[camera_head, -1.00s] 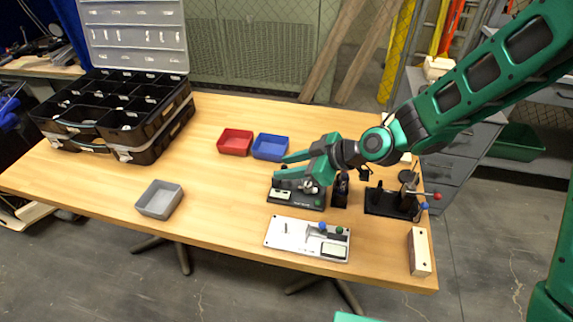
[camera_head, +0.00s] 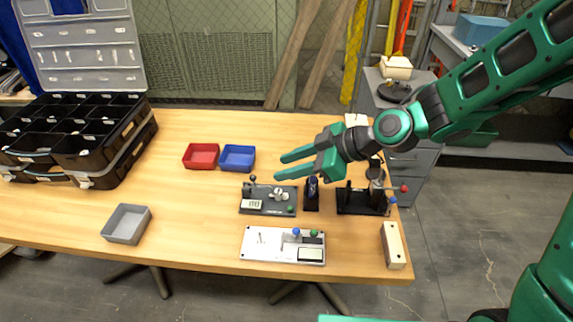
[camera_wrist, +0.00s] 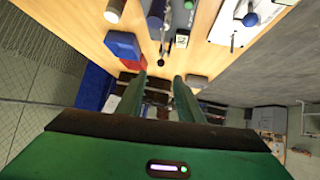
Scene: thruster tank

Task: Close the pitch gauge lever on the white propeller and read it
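The knob (camera_wrist: 160,62) and readout (camera_wrist: 181,40) also show in the wrist view. My gripper (camera_head: 280,167) is open and empty, its fingers pointing left, above and behind the gauge. Both fingers show apart in the wrist view (camera_wrist: 160,85).
A white panel (camera_head: 262,255) with blue and green knobs lies in front. A dark stand (camera_head: 312,197) and a black fixture (camera_head: 350,203) stand right of the gauge. Red (camera_head: 201,156), blue (camera_head: 237,158) and grey (camera_head: 127,224) bins and a black organizer (camera_head: 75,155) are leftward.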

